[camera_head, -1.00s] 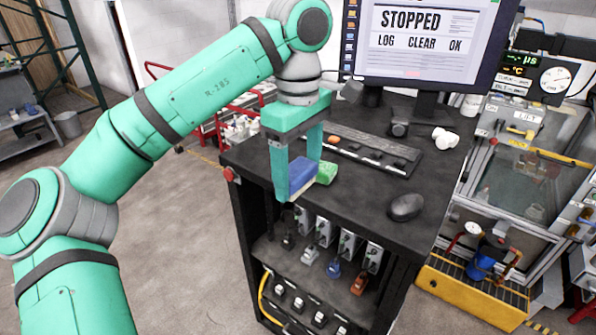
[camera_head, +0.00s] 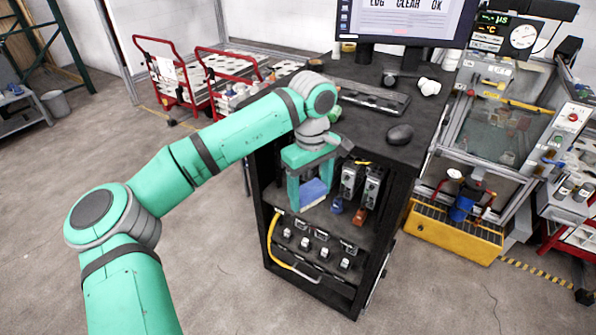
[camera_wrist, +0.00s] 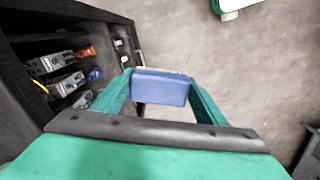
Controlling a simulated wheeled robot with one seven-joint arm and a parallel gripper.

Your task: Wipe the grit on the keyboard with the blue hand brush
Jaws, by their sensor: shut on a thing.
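My gripper (camera_head: 313,196) is shut on the blue hand brush (camera_head: 314,190), in front of the cart's open shelves and below the desktop level. In the wrist view the brush (camera_wrist: 160,87) shows as a blue block between the two green fingers, with a pale edge along its far side and floor beyond it. The keyboard (camera_head: 372,97) lies on the black desktop below the monitor, apart from the brush and higher than it. My arm hides part of the desktop left of the keyboard. I cannot make out grit on the keyboard at this size.
The black cart (camera_head: 437,117) carries a mouse (camera_head: 399,134), a white object (camera_head: 429,87) and the monitor (camera_head: 410,20). Its shelves hold several devices (camera_head: 372,186) close to my gripper. A yellow-based machine (camera_head: 453,232) stands right. Floor at the left front is clear.

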